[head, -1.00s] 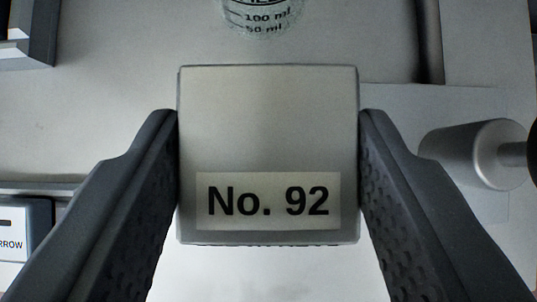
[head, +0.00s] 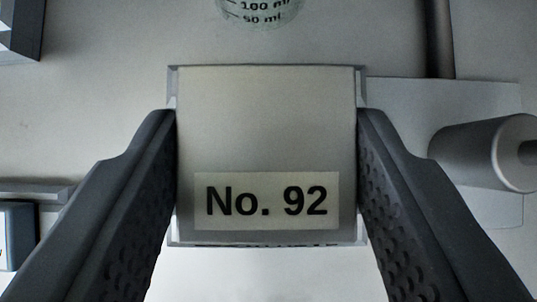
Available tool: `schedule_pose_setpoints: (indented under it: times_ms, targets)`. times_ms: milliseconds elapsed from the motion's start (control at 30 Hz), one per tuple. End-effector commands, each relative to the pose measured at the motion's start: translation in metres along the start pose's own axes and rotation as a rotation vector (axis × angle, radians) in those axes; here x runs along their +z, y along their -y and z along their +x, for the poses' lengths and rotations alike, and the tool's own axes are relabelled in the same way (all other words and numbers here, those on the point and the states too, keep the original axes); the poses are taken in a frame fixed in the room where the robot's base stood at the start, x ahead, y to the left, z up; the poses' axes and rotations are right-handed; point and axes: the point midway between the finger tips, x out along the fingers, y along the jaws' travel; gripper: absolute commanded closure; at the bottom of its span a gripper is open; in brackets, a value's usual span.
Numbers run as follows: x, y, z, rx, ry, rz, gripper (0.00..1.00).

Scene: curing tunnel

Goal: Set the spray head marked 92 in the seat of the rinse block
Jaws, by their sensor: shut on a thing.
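The spray head marked No. 92 (head: 266,120) is a pale grey square block in the middle of the head view, its label facing me. My gripper (head: 267,180) is shut on it, one dark ridged finger on each side. A slightly larger pale rim (head: 362,88) shows around its upper corners and along its lower edge. This looks like the rinse block's seat, but the spray head covers most of it. Lettering under the lower edge is mostly hidden. I cannot tell whether the spray head is above the rim or inside it.
A clear beaker with ml marks (head: 258,12) stands just beyond the spray head. A grey cylinder (head: 483,153) lies over a pale plate (head: 400,95) at the right. Dark-edged boxes show at the upper left (head: 20,30) and lower left (head: 18,235).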

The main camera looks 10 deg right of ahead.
Motion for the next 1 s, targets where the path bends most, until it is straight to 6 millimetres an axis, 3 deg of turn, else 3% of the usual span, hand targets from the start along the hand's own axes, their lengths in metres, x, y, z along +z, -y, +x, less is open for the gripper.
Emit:
schedule_pose_setpoints:
  times_ms: [967,1000]
  targets:
    - [0.0078,-0.0001,0.0093,0.000,-0.001,0.000,0.80]
    - [0.0074,-0.0001,0.0090,0.000,-0.001,0.000,0.42]
